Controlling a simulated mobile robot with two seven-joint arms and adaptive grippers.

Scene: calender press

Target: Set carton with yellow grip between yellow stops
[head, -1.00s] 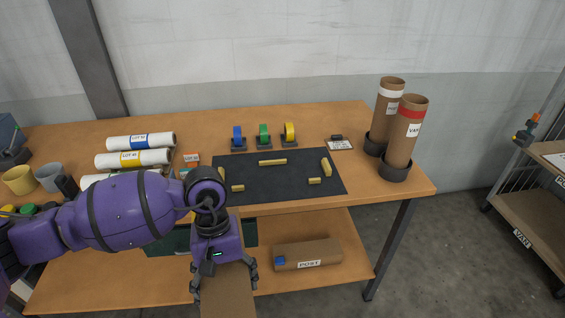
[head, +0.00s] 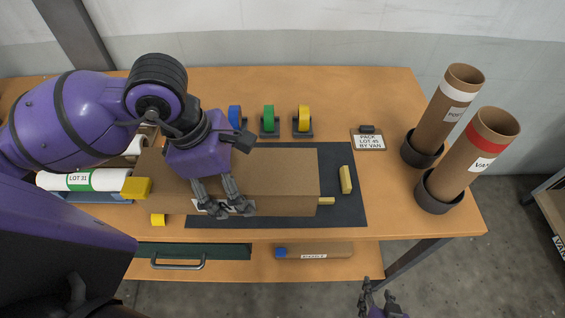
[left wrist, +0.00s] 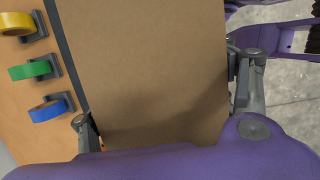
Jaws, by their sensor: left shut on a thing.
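The brown carton (head: 275,172) lies lengthwise over the left and middle of the dark mat (head: 345,217), overhanging it on the left. Its yellow grip (head: 136,188) is at the left end. My left gripper (head: 232,178) is shut across the carton; a finger lies on each side in the left wrist view (left wrist: 165,105). I cannot tell whether the carton touches the mat. Yellow stops show at the right (head: 345,179), at the front right corner (head: 326,201) and at the front left (head: 158,219); others are hidden. My right gripper (head: 379,300) is low at the bottom edge, open and empty.
Blue (head: 235,117), green (head: 268,118) and yellow (head: 304,119) tape rolls stand behind the mat, with a note card (head: 368,140) beside them. Two cardboard tubes (head: 447,108) stand in holders at the right. A white roll (head: 80,181) lies at the left.

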